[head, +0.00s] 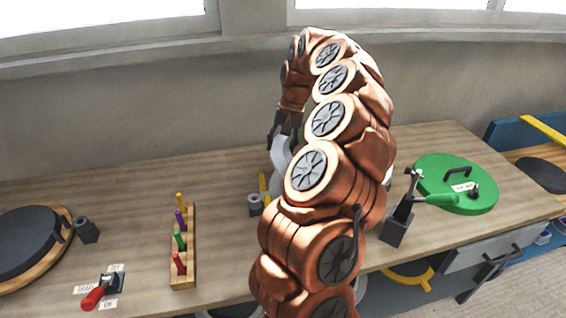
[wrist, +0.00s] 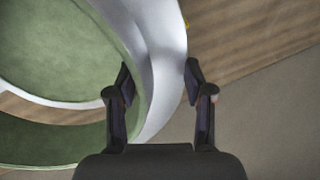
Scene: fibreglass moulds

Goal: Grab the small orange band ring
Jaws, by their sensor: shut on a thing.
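In the wrist view my gripper (wrist: 158,75) has one finger on each side of the wall of a large white curved piece (wrist: 160,50) with a green inner face. It is shut on that wall. I cannot make out a small orange band ring between the fingers. A yellow-orange ring-like shape (head: 410,277) shows low under the bench front, partly covered; I cannot tell whether it is the named ring.
The wooden bench (head: 130,190) holds a peg rack (head: 184,262), a red-handled switch (head: 95,297), a dark round plate (head: 25,240) at left, a green lid (head: 455,182) and a green-handled lever clamp (head: 398,230) at right. Bare wood lies at the back left.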

